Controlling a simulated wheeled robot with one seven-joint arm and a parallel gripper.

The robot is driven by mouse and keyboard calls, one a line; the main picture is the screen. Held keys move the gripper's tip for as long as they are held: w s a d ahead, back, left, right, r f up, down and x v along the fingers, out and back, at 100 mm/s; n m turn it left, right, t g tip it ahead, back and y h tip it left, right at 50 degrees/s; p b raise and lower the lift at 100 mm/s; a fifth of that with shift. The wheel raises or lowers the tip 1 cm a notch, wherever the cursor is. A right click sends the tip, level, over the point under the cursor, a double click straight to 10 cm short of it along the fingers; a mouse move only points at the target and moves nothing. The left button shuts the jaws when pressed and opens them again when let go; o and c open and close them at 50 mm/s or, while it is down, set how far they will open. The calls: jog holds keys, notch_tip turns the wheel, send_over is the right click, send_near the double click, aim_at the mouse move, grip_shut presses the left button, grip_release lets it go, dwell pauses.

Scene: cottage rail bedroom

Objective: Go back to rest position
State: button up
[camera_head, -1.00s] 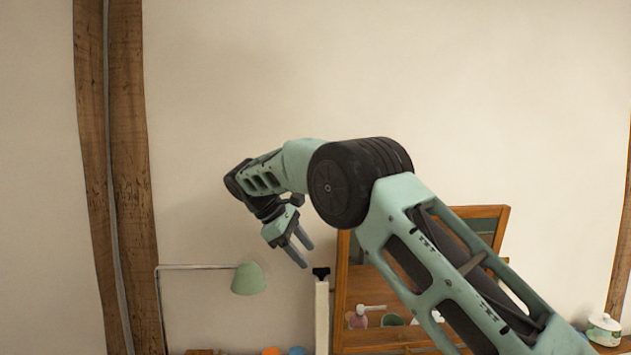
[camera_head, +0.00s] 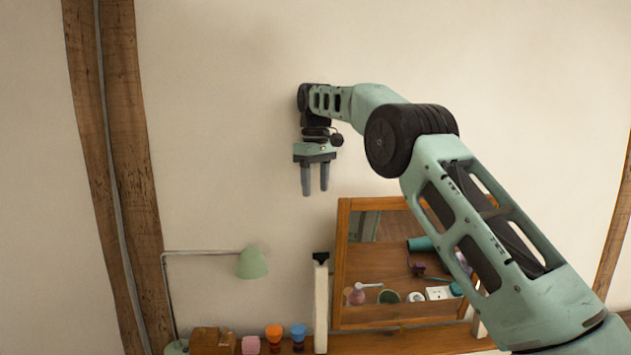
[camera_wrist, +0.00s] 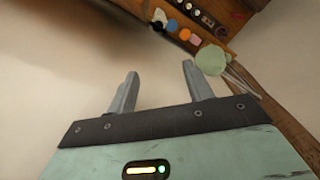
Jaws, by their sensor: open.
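My gripper (camera_head: 315,180) hangs in the air in front of the plain wall, above the wooden mirror and the dresser top. Its two grey fingers point down and are spread apart with nothing between them. In the wrist view my gripper (camera_wrist: 158,90) is also open and empty, with wall behind the gap. My arm reaches up from the lower right and bends over at the dark elbow joint. Nothing touches the fingers.
Below stand a green lamp (camera_head: 252,263), a wooden mirror (camera_head: 342,270), a wooden box (camera_head: 205,341), an orange cup (camera_head: 273,333) and a blue cup (camera_head: 298,333). A timber post (camera_head: 135,180) rises at the left. The air around my gripper is clear.

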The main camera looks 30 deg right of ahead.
dwell(0.4)
jog(key=s+a+f+n+y+b, duration=0.1)
jog(key=s+a+f+b, duration=0.2)
jog(key=s+a+f, duration=0.35)
jog(key=s+a+f+b, duration=0.3)
jog(key=s+a, duration=0.4)
jog(key=a, duration=0.2)
jog(key=s+a+f+n+y+b, duration=0.1)
jog(key=s+a+f+b, duration=0.25)
jog(key=s+a, duration=0.4)
jog(key=s+f+b, duration=0.1)
jog(key=s+f, duration=0.4)
jog(key=s, duration=0.3)
jog(key=s+f+n+h+b, duration=0.1)
jog(key=s+f+b, duration=0.1)
jog(key=s+f, duration=0.4)
jog(key=s+f+b, duration=0.1)
jog(key=s+f, duration=0.4)
jog(key=s, duration=0.6)
jog(key=shift+s+d+f+n, duration=0.3)
jog(key=shift+s, duration=0.05)
